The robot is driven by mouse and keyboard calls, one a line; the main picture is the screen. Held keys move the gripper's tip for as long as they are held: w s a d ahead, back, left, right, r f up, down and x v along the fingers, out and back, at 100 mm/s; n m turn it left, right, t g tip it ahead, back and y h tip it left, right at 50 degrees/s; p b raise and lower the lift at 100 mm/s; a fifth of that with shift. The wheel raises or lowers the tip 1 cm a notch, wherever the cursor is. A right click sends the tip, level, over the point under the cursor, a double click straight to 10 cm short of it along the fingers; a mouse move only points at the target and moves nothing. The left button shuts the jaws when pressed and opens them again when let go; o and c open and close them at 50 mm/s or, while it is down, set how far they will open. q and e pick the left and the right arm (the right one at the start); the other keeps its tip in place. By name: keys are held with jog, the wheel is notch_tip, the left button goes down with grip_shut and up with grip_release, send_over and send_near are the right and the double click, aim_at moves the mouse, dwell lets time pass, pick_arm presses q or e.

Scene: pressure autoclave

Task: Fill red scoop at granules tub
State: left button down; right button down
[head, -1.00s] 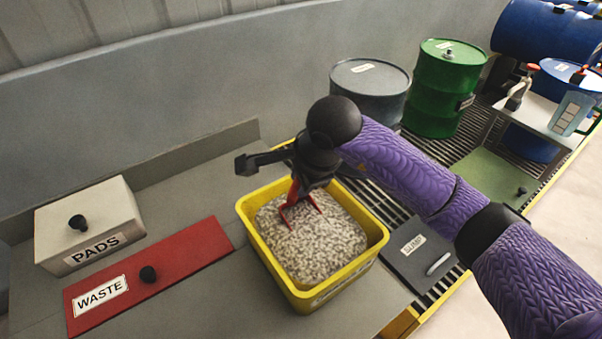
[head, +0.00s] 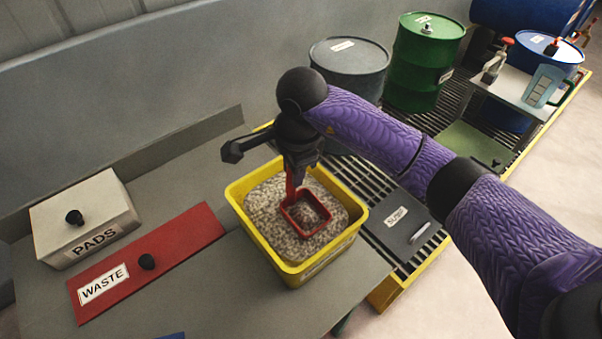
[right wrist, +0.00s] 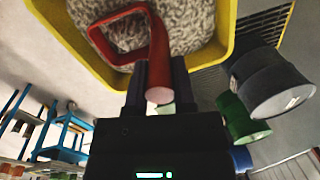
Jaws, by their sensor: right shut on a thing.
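The yellow granules tub (head: 347,245) stands on the grey bench, holding pale speckled granules (head: 265,215). The red scoop (head: 306,231) is over the granules, inside the tub's rim in the head view. Its square bowl faces up. Speckled grey shows inside the bowl; I cannot tell how full it is. My right gripper (head: 297,170) is above the tub and shut on the scoop's handle. In the right wrist view, the red handle (right wrist: 158,85) sits between the dark fingers, with the scoop's square rim (right wrist: 97,40) against the granules. My left gripper is not in view.
A white PADS box (head: 85,215) and a red WASTE lid (head: 185,245) are left of the tub. A dark lidded panel (head: 385,240) and grating lie to its right. Grey (head: 345,75) and green (head: 425,65) drums stand behind. A jug (head: 545,85) is far right.

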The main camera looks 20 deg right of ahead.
jog(key=w+a+r+g+p, duration=0.1)
jog(key=w+r+p, duration=0.2)
jog(key=r, duration=0.6)
jog(key=shift+w+a+r+g+h, duration=0.3)
jog(key=shift+w+r, duration=0.1)
jog(key=shift+w, duration=0.2)
